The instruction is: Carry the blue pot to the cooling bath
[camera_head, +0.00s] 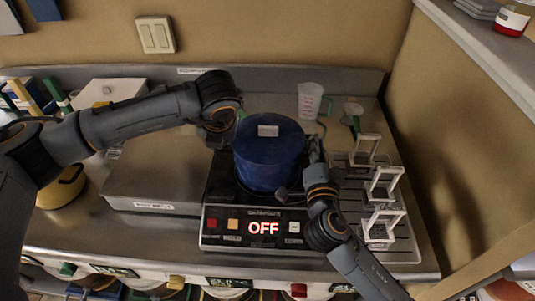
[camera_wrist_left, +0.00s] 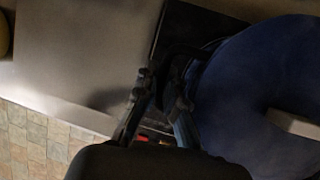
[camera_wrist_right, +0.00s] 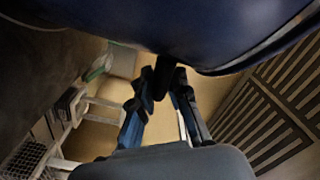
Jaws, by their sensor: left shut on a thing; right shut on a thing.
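The blue pot (camera_head: 270,165), lidded with a pale block on top, is upright over the black cooktop (camera_head: 215,190), whose display reads OFF. I cannot tell whether its base touches the cooktop. My left gripper (camera_wrist_left: 165,88) is shut on a dark handle at the pot's left side; the forearm partly hides it in the head view. My right gripper (camera_head: 316,152) is shut on the handle at the right side. The pot also fills the right of the left wrist view (camera_wrist_left: 250,90) and the top of the right wrist view (camera_wrist_right: 200,30). I cannot identify the cooling bath for certain.
A low steel box (camera_head: 150,185) with a front label stands left of the cooktop. A slatted rack (camera_head: 405,245) with white frames (camera_head: 383,183) stands close on the right. A clear measuring cup (camera_head: 310,100) is behind the pot. A wall (camera_head: 455,130) bounds the right side.

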